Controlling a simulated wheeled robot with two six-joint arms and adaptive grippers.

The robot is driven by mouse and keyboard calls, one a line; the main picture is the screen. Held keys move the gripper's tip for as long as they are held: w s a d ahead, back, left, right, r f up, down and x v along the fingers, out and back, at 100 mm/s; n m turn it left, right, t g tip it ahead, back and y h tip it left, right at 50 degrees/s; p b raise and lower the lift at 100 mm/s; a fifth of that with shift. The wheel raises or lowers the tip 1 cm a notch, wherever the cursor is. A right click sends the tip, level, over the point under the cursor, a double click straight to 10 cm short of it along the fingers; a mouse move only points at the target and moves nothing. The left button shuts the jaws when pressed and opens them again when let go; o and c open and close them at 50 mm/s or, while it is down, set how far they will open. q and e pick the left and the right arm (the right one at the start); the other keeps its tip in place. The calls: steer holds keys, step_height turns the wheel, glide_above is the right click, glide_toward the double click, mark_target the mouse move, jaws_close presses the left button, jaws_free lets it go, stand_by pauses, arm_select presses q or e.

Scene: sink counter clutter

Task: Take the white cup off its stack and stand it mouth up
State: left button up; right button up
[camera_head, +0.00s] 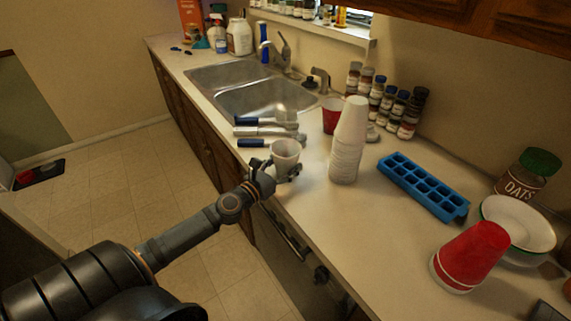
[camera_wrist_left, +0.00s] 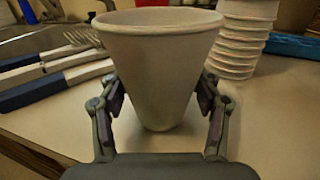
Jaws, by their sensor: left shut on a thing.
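A white cup (camera_head: 286,155) is between the fingers of my left gripper (camera_head: 274,174), near the counter's front edge. In the left wrist view the white cup (camera_wrist_left: 158,60) is mouth up, with the left gripper's (camera_wrist_left: 160,105) fingers shut on its two sides. Its base appears at or just above the counter; I cannot tell whether it touches. The stack of white cups (camera_head: 347,150) stands mouth down to the right, apart from the held cup. It also shows in the left wrist view (camera_wrist_left: 240,38). My right gripper is not in view.
Forks with blue handles (camera_head: 265,130) lie left of the cup, by the metal sink (camera_head: 255,97). Spice jars (camera_head: 388,100) line the wall.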

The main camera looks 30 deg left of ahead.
arm_select(q)
steer(key=shift+f, duration=0.35)
steer(key=o, duration=0.8)
steer(key=shift+s+a+f, duration=0.1)
steer(key=shift+s+a, duration=0.05)
steer(key=shift+s, duration=0.2)
steer(key=shift+s+a, duration=0.15)
steer(key=shift+s, duration=1.55)
steer(key=shift+s+a, duration=0.15)
steer(key=shift+s, duration=1.5)
